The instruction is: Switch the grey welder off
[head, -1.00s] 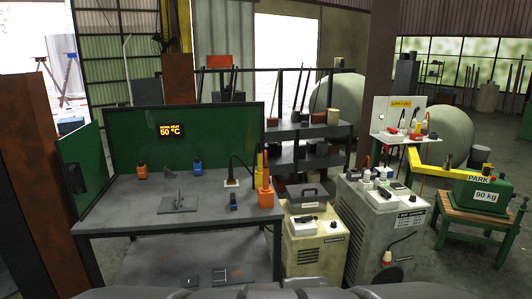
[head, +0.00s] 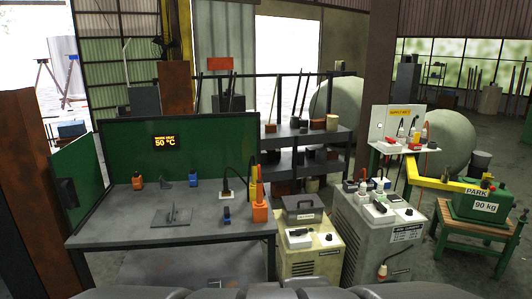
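The grey welder (head: 352,237) is a boxy cabinet standing on the floor right of the workbench. On its top front is a white panel (head: 393,215) with a small black lever-like part (head: 380,207) and a dark round knob (head: 408,211). These are too small to tell whether they are on or off. A label plate (head: 407,235) and a plug with a cable (head: 382,272) show on its front. Small bottles and boxes stand on its top behind the panel. My gripper is not in view.
A cream machine (head: 310,262) with a similar panel stands between the grey welder and the workbench (head: 160,236). Dark floor is open between welder and stand.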

